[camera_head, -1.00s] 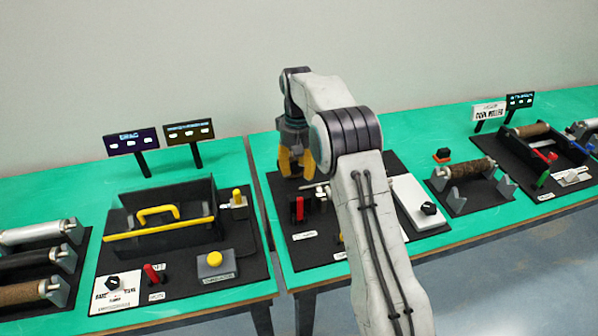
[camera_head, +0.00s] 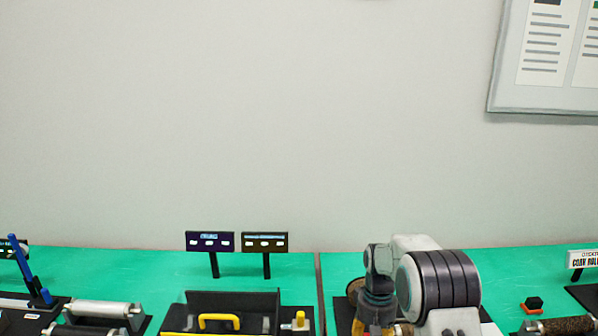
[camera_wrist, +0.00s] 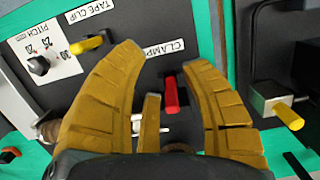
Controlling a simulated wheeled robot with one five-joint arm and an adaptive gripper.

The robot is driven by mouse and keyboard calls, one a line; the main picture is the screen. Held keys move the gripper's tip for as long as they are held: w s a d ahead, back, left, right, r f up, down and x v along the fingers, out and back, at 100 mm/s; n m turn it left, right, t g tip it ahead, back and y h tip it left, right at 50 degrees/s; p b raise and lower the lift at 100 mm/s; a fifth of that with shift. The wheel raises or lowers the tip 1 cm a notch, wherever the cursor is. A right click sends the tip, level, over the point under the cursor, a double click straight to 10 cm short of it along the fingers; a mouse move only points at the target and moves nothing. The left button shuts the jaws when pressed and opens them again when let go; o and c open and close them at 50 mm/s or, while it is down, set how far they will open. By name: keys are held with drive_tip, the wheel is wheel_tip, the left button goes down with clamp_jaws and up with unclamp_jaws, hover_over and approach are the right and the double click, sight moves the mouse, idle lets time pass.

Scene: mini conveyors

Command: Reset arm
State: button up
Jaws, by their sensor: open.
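My gripper (camera_wrist: 165,85) shows in the wrist view with its yellow fingers spread apart and nothing held between them. It is above a black station board (camera_wrist: 150,30) with labels reading TAPE CLIP and CLAMP. A red lever (camera_wrist: 171,95) shows in the gap between the fingers; I cannot tell whether a finger touches it. A yellow lever (camera_wrist: 88,44) and a black knob (camera_wrist: 38,64) on a white PITCH plate (camera_wrist: 50,52) are at the upper left. In the head view my arm is at the lower right, with the yellow fingers (camera_head: 372,330) partly cut off by the bottom edge.
A black tray with a yellow handle (camera_head: 220,321) stands left of my arm in the head view. Two small sign displays (camera_head: 210,241) stand behind it. Rollers (camera_head: 103,308) are at the far left.

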drive_tip(key=s+r+t, duration=0.1)
drive_tip(key=s+r, duration=0.3)
drive_tip(key=s, duration=0.5)
drive_tip(key=s+r, duration=0.4)
drive_tip(key=s, duration=0.5)
drive_tip(key=s+r+t, duration=0.1)
drive_tip(key=s+r, duration=0.4)
drive_tip(key=s, duration=0.4)
drive_tip(key=shift+s+a+r+t, duration=0.1)
drive_tip(key=shift+s+r+t, duration=0.1)
drive_tip(key=shift+r+t, duration=0.6)
drive_tip(key=shift+s+d+r+t, duration=0.1)
drive_tip(key=shift+s+r+t, duration=0.1)
drive_tip(key=shift+r+t, duration=0.6)
drive_tip(key=shift+s+a+r+t, duration=0.15)
drive_tip(key=shift+r+t, duration=0.35)
drive_tip(key=shift+r, duration=0.6)
